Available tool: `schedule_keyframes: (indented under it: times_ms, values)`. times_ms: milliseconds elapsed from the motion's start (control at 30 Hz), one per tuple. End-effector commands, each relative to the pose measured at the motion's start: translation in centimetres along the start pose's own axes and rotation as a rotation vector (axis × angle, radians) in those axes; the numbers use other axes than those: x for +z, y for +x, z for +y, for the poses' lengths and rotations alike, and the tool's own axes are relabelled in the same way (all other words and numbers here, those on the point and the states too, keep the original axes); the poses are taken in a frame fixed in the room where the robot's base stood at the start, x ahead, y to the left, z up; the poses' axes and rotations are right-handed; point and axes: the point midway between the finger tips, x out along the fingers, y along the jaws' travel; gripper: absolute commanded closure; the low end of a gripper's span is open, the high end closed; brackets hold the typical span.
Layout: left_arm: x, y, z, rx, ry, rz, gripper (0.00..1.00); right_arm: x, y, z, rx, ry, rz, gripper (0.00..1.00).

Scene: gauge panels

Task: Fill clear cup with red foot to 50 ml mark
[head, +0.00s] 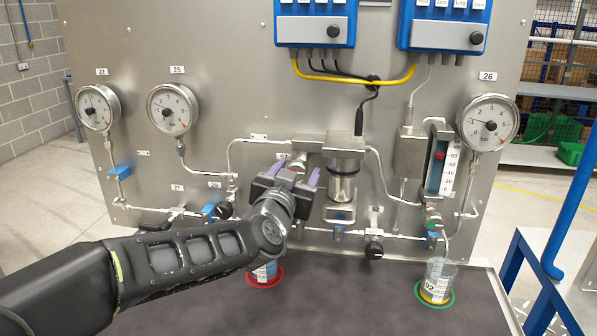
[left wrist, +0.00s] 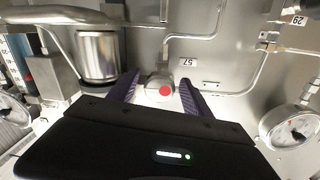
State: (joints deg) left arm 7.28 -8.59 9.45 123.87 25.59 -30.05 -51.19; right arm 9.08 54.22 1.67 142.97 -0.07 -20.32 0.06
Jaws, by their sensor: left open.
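A clear cup (head: 264,271) with bluish content or markings stands inside a red ring (head: 265,284) on the dark table; my left arm hides its upper part, and its fill level cannot be read. My left gripper (head: 296,176) is open in front of the panel's middle. In the left wrist view its fingers (left wrist: 160,90) stand on either side of a red round button (left wrist: 166,91), beside label 57 (left wrist: 186,61). Whether they touch it cannot be told.
The grey panel (head: 220,60) carries pipes, a steel cylinder (head: 343,185), gauges 22 (head: 98,108), 25 (head: 172,109) and 26 (head: 488,122), and a level glass (head: 437,165). Blue valve handles (head: 121,170) jut out. The table (head: 350,290) is bare between the cups.

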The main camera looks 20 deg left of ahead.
Motion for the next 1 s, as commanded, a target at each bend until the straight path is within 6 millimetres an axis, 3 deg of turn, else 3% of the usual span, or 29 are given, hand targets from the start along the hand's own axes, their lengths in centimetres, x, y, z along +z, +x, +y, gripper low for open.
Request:
schedule_keyframes:
  times_ms: [400,1000]
  values:
    - [0.0,-6.2,0.0,0.0,0.0,0.001,0.42,0.0,0.6,0.2,0.0,0.0,0.001,0.64]
    - [0.0,-6.8,0.1,0.001,0.001,0.0,0.42,0.0,0.6,0.2,0.0,0.0,0.001,0.64]
